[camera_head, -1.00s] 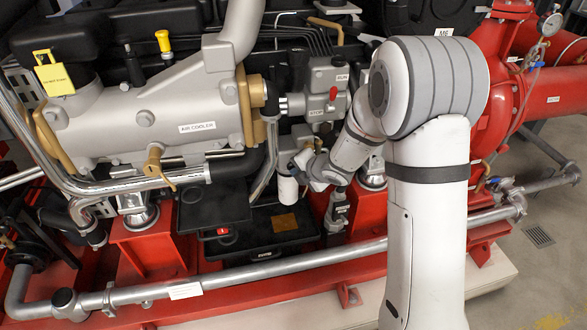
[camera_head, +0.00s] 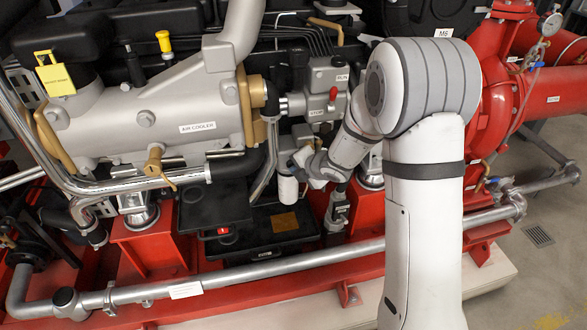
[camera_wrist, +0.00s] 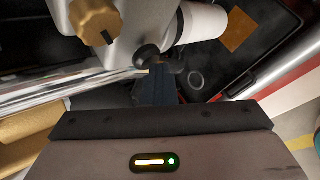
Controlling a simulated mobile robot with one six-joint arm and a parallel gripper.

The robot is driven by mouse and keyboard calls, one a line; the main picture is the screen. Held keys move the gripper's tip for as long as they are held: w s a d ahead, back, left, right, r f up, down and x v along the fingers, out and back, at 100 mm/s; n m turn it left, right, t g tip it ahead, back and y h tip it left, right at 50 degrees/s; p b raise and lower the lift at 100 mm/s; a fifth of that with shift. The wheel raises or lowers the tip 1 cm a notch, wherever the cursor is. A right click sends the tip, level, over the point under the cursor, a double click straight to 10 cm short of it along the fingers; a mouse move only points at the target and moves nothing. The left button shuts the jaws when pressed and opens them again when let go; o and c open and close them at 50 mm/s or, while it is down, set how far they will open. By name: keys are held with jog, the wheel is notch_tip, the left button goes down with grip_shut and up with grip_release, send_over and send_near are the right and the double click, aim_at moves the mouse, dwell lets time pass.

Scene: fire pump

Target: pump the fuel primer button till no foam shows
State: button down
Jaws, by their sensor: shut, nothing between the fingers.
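In the wrist view a round black button (camera_wrist: 147,55) sticks out of the grey filter housing (camera_wrist: 125,35), next to a white cylinder (camera_wrist: 205,24). It looks like the primer button. A brass slotted knob (camera_wrist: 94,18) sits on the housing. My gripper (camera_wrist: 158,72) is shut, its dark fingertips right by the black button; I cannot tell whether they touch it. In the head view my gripper (camera_head: 299,158) is small beside the housing, above the white filter (camera_head: 287,189), and the button cannot be made out. I see no clear foam in either view.
A grey block with a red lever (camera_head: 332,94) and STOP and RUN labels stands above my gripper. The air cooler (camera_head: 190,118) is to the left. Black battery boxes (camera_head: 262,236) and a steel pipe (camera_head: 240,275) lie below.

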jog(key=shift+s+d+b, duration=0.2)
jog(key=shift+s+b, duration=0.15)
jog(key=shift+s, duration=0.25)
jog(key=shift+s+d+b, duration=0.15)
jog(key=shift+s+b, duration=0.15)
jog(key=shift+s, duration=0.25)
jog(key=shift+s, duration=0.1)
jog(key=s+b, duration=0.1)
jog(key=s, duration=0.1)
jog(key=s+d+b, duration=0.1)
jog(key=s, duration=0.1)
jog(key=shift+s+d, duration=0.2)
jog(key=shift+s, duration=0.1)
dwell(2.4)
